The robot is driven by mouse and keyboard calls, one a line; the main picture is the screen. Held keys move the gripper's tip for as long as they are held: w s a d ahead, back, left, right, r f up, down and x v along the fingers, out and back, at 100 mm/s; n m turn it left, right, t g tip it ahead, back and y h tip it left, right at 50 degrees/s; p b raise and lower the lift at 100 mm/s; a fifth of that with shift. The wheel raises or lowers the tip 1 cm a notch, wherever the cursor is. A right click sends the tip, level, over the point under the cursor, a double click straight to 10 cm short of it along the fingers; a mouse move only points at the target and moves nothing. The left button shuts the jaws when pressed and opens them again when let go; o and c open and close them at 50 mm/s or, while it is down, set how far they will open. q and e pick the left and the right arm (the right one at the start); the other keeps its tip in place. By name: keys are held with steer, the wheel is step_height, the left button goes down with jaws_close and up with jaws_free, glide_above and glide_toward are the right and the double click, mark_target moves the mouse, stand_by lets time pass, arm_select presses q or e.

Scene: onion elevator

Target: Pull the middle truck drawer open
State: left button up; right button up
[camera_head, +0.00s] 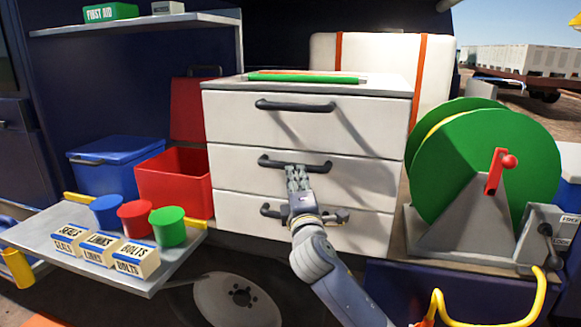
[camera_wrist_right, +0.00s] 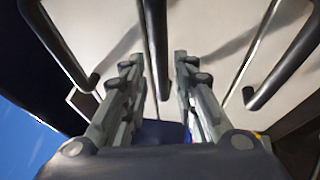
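The white drawer cabinet (camera_head: 225,125) stands in the middle of the head view with three drawers, each with a dark bar handle. The middle drawer (camera_head: 235,172) looks shut, its front in line with the others. My right gripper (camera_head: 296,174) is at the middle handle (camera_head: 268,161). In the right wrist view, my right gripper (camera_wrist_right: 157,70) has its fingers apart, and the middle handle (camera_wrist_right: 154,35) runs between them with gaps showing on both sides. The gripper hides part of the middle drawer front and the bottom handle (camera_head: 269,210). My left gripper is not in view.
The top handle (camera_head: 295,105) is just above. A green reel (camera_head: 480,150) on a grey stand is at the right. A red bin (camera_head: 175,180), a blue box (camera_head: 110,165) and a shelf (camera_head: 60,235) with cups and labelled boxes are at the left.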

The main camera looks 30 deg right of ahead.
mark_target(311, 154)
steer(key=shift+p+x, duration=0.35)
steer(key=shift+x, duration=2.8)
steer(key=shift+c, duration=0.5)
jaws_close()
